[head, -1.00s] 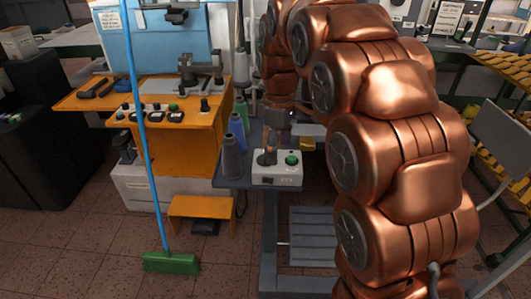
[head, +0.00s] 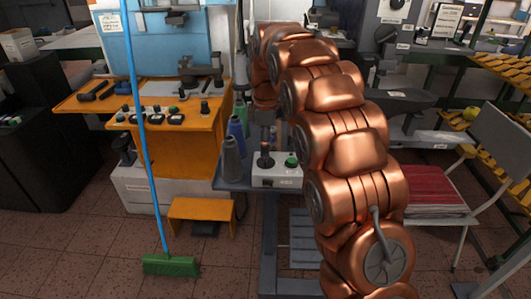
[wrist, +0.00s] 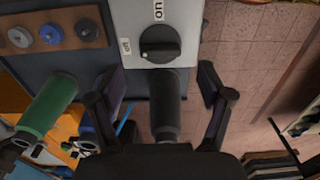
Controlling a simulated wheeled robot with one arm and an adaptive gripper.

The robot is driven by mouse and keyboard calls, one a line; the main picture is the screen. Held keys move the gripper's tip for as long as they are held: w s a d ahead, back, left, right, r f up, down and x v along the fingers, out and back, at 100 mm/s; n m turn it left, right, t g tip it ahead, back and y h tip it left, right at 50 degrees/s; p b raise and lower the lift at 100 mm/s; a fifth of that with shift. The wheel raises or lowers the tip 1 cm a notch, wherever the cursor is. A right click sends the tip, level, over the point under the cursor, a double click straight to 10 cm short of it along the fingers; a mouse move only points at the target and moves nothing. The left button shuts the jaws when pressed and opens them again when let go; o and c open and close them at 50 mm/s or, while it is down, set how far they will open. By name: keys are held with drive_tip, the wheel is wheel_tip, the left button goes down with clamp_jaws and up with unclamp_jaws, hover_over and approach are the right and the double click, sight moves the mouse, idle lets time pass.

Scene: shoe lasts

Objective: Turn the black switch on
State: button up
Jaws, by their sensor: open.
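The black switch (wrist: 160,45) is a round knob with a raised grip on a pale control box (wrist: 188,14), at the top of the wrist view. An "on" label lies above it, and a small sticker is to its left. In the head view the box (head: 277,182) stands on the bench corner with a green button (head: 291,161) and the dark switch (head: 265,161). My gripper (wrist: 162,78) is open, its fingers spread to either side below the switch. A dark cylinder (wrist: 165,105) shows between the fingers; contact is not clear. My copper arm hides the gripper in the head view.
Grey and blue cones (head: 232,160) stand left of the box. A green cylinder (wrist: 47,104) is left of the fingers.

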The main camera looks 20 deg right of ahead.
sight(266, 159)
drive_tip(key=shift+f+p, duration=0.4)
drive_tip(key=shift+f, duration=1.9)
drive_tip(key=c, duration=1.2)
